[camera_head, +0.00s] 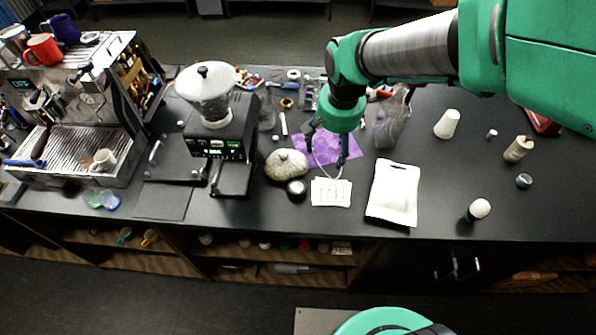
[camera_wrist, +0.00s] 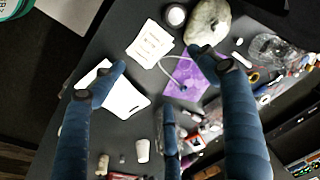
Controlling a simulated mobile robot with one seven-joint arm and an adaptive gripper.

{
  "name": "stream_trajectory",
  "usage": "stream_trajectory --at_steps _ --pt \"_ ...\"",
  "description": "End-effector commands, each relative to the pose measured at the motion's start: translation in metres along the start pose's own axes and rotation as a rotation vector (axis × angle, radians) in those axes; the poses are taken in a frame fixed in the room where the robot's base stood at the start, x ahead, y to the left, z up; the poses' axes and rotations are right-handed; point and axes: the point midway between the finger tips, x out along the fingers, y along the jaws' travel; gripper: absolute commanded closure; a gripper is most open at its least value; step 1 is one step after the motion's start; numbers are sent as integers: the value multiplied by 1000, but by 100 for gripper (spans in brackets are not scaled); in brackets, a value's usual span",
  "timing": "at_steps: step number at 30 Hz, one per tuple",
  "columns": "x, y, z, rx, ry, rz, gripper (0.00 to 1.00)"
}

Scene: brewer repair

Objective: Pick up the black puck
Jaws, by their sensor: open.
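A small round black puck (camera_head: 297,189) lies on the dark counter just in front of a pale grey-green pumpkin (camera_head: 287,164). In the wrist view a round thing with a bright top and black rim, likely this puck (camera_wrist: 176,16), is at the top edge beside the pumpkin (camera_wrist: 207,22). My gripper (camera_head: 327,158) hangs above the counter, to the right of the pumpkin and behind a white printed card. Its fingers (camera_wrist: 160,64) are spread wide with nothing between them. It is apart from the puck, which is to its front left.
The white card (camera_head: 331,192) and a white pouch (camera_head: 393,192) lie near the front edge. A purple cloth (camera_head: 362,158) lies under my gripper. A grinder (camera_head: 222,140) and espresso machine (camera_head: 75,110) stand left. Small items, including a white cup (camera_head: 447,124), are right.

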Motion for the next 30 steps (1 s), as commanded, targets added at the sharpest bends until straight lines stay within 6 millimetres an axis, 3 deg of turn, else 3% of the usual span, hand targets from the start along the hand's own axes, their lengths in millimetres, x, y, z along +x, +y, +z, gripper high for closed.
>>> stream_trajectory --at_steps 6,13,18,30 --pt "58 -46 -7 19 -74 29 26" --pt "105 -78 -4 38 -120 55 26" --pt "120 -86 -1 45 -133 64 26" --pt "123 -87 -1 47 -134 65 26"
